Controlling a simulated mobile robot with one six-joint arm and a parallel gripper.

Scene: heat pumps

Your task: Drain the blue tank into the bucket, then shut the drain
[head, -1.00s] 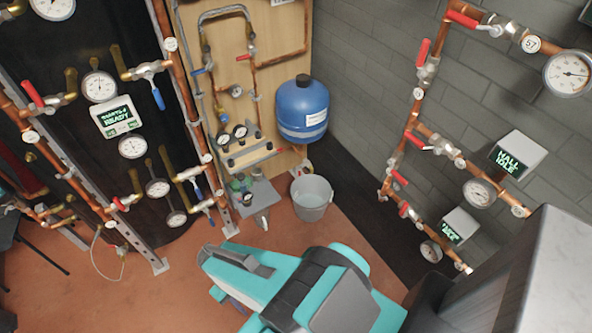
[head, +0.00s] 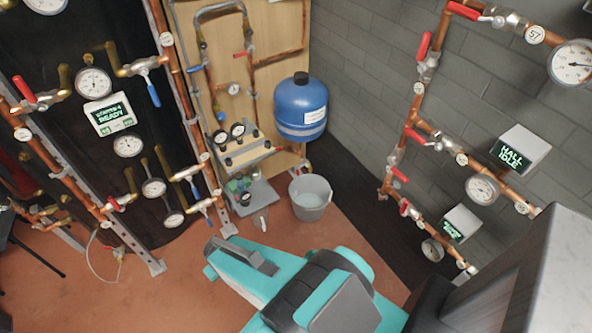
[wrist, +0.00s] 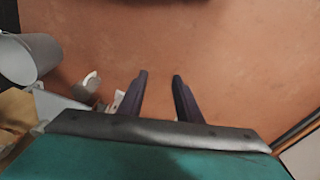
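The blue tank (head: 301,107) with a black cap and a white label hangs upright in front of the wooden panel. Its drain fitting (head: 303,166) is small and partly hidden beneath it; I cannot tell its handle position. The grey bucket (head: 310,205) stands upright on the floor below the tank, with a pale, water-like surface inside. In the wrist view, the bucket (wrist: 20,62) is at the left edge. My gripper (wrist: 160,76) is open and empty above the floor, apart from the bucket.
A low grey stand (head: 250,196) with fittings is left of the bucket. Copper pipes with valves and gauges (head: 480,188) line the right wall, and a pipe rack (head: 130,147) stands at the left. A grey cabinet (head: 530,270) fills the lower right. Floor (head: 170,290) left of my arm is clear.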

